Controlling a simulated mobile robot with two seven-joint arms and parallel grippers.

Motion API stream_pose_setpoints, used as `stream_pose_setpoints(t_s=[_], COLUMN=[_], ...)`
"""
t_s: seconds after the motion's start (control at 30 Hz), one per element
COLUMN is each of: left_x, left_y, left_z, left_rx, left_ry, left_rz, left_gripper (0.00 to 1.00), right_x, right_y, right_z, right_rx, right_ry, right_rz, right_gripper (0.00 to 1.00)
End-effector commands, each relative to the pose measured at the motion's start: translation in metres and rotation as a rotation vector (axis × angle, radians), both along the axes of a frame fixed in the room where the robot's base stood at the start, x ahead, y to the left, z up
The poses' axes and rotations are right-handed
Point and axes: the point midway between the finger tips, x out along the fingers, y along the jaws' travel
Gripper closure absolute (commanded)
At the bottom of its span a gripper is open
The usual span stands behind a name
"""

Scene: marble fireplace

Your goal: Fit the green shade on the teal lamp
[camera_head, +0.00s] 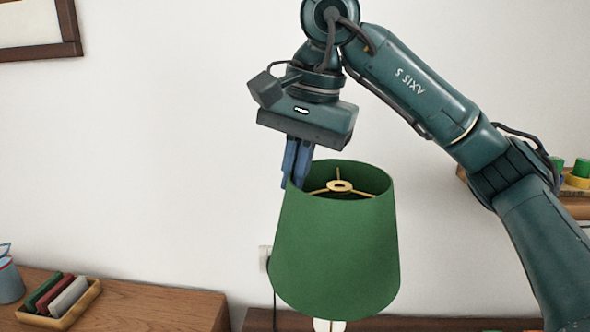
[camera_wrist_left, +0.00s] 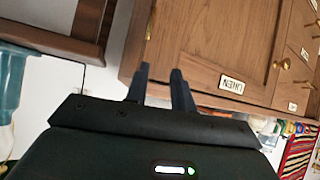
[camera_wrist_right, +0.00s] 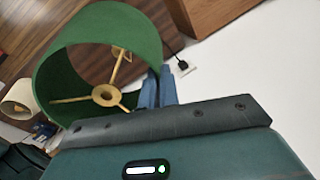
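The green shade (camera_head: 335,245) hangs upright in the head view, with its brass ring and spokes visible in its top opening. My right gripper (camera_head: 295,183) points down at the shade's upper left rim and is shut on it. The right wrist view also shows the green shade (camera_wrist_right: 85,55) at the blue fingertips (camera_wrist_right: 157,75). A small white piece (camera_head: 329,325) shows below the shade; I cannot tell whether it belongs to the lamp.
A wooden cabinet top at the lower left holds a tray (camera_head: 88,300) of coloured blocks and a blue cup (camera_head: 10,282). A shelf (camera_head: 575,207) with green items stands at the right. The left wrist view shows a wooden cabinet (camera_wrist_left: 205,45). White wall lies behind.

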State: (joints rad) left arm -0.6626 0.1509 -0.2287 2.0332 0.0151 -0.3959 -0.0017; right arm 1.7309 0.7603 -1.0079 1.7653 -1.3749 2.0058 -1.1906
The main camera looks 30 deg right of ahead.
Motion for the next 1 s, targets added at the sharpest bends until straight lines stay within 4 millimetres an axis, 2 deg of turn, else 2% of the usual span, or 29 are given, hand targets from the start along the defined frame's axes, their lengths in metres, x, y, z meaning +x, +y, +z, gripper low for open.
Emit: stream_pose_setpoints(t_s=[0.8, 1.0], left_x=[-0.0012, -0.0024], left_y=[-0.0001, 0.0016], left_z=[0.0007, -0.0066], left_rx=[0.004, 0.008], left_ry=[0.002, 0.009], left_rz=[-0.007, -0.005], left_gripper=[0.75, 0.75], right_x=[-0.0001, -0.0001], right_y=[0.0000, 0.0000], right_z=[-0.0001, -0.0046], right_rx=[0.000, 0.000], right_ry=[0.000, 0.000], right_rz=[0.000, 0.000], right_gripper=[1.00, 1.00])
